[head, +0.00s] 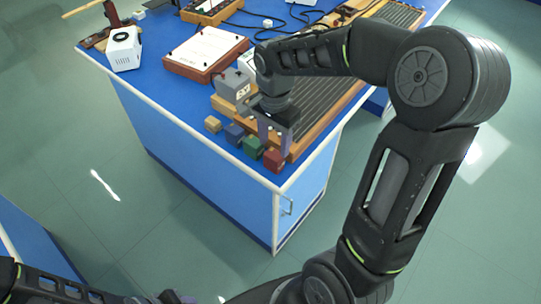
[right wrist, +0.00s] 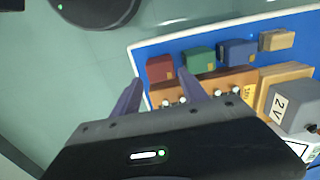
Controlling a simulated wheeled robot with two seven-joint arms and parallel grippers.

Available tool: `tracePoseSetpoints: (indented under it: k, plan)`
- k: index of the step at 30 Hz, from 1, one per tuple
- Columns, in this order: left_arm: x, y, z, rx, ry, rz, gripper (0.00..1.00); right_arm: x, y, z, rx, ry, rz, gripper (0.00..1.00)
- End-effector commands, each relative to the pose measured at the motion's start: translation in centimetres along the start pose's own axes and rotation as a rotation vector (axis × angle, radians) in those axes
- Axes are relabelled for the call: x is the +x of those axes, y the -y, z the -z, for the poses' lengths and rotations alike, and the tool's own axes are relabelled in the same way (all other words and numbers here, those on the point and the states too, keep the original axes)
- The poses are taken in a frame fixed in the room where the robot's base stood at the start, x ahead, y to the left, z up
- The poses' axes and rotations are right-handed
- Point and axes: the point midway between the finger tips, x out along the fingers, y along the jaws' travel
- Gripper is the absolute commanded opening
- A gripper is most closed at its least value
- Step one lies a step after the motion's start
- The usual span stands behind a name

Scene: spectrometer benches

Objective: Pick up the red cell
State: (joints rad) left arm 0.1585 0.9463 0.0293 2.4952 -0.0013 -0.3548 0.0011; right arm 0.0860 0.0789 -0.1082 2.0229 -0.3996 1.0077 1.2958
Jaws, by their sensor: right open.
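The red cell (head: 273,161) is a small block at the near corner of the blue bench, at the end of a row of cells. It also shows in the right wrist view (right wrist: 159,69). My right gripper (head: 275,146) is open above the red cell, pointing down. In the right wrist view its two purple fingers (right wrist: 160,77) are spread, with the red cell beyond and between their tips; I see no grip on it. Part of my left gripper (head: 175,297) shows at the bottom edge of the head view; its jaws are unclear.
A green cell (head: 252,146), a blue cell (head: 234,133) and a tan cell (head: 213,124) continue the row. A wooden board with terminals (right wrist: 205,90) lies close beside the cells. A grey 2V box (head: 233,84) stands behind. The bench edge is near the red cell.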

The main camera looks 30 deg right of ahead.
Motion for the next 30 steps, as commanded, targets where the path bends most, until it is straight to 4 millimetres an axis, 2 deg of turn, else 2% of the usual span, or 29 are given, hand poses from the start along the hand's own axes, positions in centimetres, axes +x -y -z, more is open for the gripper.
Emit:
tracePoseSetpoints:
  k: [5,13,23,30]
  plan:
    - [0.0,0.0,0.0,0.000,0.001,0.000,0.36,0.2,0.0,0.0,-0.001,0.001,-0.001,0.51]
    - [-0.1,-0.1,0.0,0.000,0.000,0.000,0.36,2.6,0.0,0.0,-0.001,0.001,-0.002,0.51]
    - [-0.2,-0.1,0.0,0.000,0.000,0.000,0.36,2.9,0.0,0.0,-0.001,0.001,-0.002,0.51]
    - [-1.0,-0.4,0.0,0.000,0.001,0.000,0.36,5.7,0.1,0.1,-0.001,0.003,-0.005,0.51]
